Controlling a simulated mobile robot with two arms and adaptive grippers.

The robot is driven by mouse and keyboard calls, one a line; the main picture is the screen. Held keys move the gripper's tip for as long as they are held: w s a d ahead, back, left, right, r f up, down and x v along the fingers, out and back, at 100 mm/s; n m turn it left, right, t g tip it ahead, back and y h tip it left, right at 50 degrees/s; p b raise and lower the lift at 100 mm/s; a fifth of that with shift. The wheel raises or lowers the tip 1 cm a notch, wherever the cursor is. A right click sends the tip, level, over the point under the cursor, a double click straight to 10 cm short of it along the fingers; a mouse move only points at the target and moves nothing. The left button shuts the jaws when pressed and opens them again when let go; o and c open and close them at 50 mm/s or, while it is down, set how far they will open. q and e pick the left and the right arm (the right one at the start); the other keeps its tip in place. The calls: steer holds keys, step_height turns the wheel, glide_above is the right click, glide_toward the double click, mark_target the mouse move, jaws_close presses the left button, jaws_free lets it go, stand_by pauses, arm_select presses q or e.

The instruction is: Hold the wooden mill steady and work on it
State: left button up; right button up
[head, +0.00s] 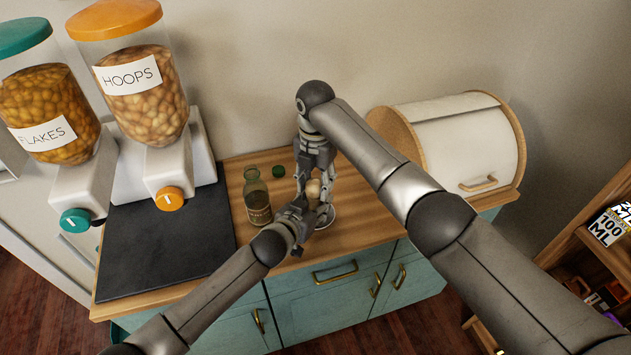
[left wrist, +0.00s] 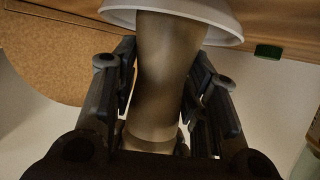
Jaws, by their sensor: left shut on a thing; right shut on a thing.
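The white dish's rim (head: 326,219) shows under the mill.
Two cereal dispensers (head: 140,95) (head: 48,112) stand left by a dark mat (head: 150,250). A white bread bin (head: 465,145) stands right, near my right arm.

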mark_target(316, 182)
arm_select(q)
steer(key=shift+s+f, duration=0.1)
steer(key=shift+f, duration=0.1)
arm_select(e)
steer(key=o, duration=1.1)
steer(key=shift+c, duration=0.2)
steer(key=shift+r, duration=0.15)
step_height(316, 182, up, 12)
arm_select(q)
steer(key=o, duration=1.2)
steer(key=shift+r, duration=0.1)
steer(key=shift+o, duration=0.2)
steer(key=shift+r, duration=0.1)
